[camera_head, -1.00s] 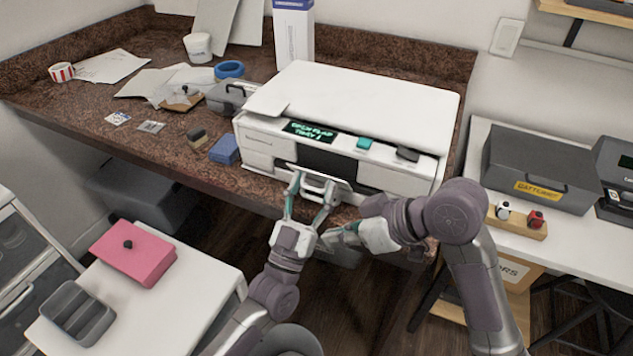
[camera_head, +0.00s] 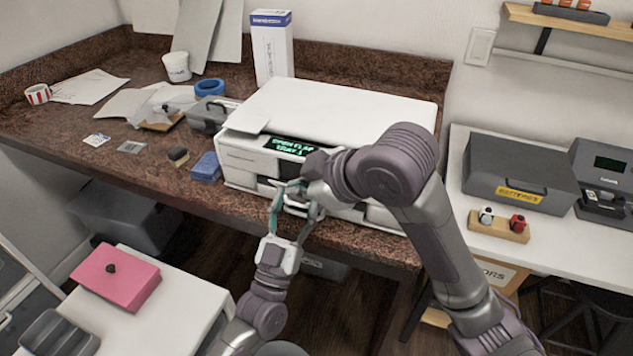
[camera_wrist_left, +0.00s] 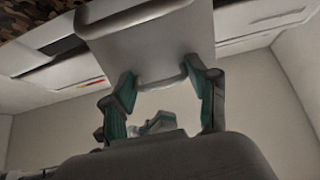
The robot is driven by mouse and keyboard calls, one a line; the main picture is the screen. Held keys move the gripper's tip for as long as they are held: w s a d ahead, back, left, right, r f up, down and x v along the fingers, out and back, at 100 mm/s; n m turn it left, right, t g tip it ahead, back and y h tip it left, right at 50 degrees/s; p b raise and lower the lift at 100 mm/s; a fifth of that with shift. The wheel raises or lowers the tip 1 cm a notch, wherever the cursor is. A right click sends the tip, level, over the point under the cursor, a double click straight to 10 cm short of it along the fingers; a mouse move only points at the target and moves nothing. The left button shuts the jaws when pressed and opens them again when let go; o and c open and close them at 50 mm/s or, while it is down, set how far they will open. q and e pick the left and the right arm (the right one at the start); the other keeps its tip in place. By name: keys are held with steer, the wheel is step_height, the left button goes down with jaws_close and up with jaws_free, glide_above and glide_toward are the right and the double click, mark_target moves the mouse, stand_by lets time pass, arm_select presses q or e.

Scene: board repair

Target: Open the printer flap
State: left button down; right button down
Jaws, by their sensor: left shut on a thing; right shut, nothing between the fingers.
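The white printer (camera_head: 340,105) stands on the brown counter, its green display lit with text about opening the flap. My left gripper (camera_head: 292,208) is at the printer's front, shut on the flap. In the left wrist view its teal-padded fingers (camera_wrist_left: 165,95) are on either side of the lower edge of the light grey flap (camera_wrist_left: 145,45), which hangs out from the printer's front. My right gripper (camera_head: 312,192) is shut and empty, close above the left one at the printer's front. My right arm hides part of the printer's front and right side.
A blue box (camera_head: 205,167) and grey case (camera_head: 212,114) lie left of the printer. A tall white box (camera_head: 271,50) stands behind it. A grey battery box (camera_head: 518,172) sits on the white table at right. A pink box (camera_head: 115,277) lies on the lower left table.

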mark_target(301, 204)
arm_select(q)
steer(key=shift+d, duration=0.1)
arm_select(e)
steer(key=shift+w+a+f, duration=0.1)
steer(key=shift+w+f, duration=0.25)
steer(key=shift+f, duration=0.45)
steer(key=shift+w+d+f, duration=0.1)
steer(key=shift+w+f, duration=0.3)
steer(key=shift+f, duration=0.35)
steer(key=shift+w+a+f, duration=0.1)
steer(key=shift+w+f, duration=0.25)
steer(key=shift+f, duration=0.45)
steer(key=shift+f, duration=0.45)
arm_select(q)
steer(key=shift+s+r, duration=0.1)
steer(key=shift+s, duration=0.1)
arm_select(e)
steer(key=shift+s+f, duration=0.15)
steer(key=shift+f, duration=0.15)
arm_select(q)
steer(key=c, duration=0.6)
jaws_free()
steer(key=shift+c, duration=0.2)
steer(key=shift+o, duration=0.2)
steer(key=shift+r, duration=0.1)
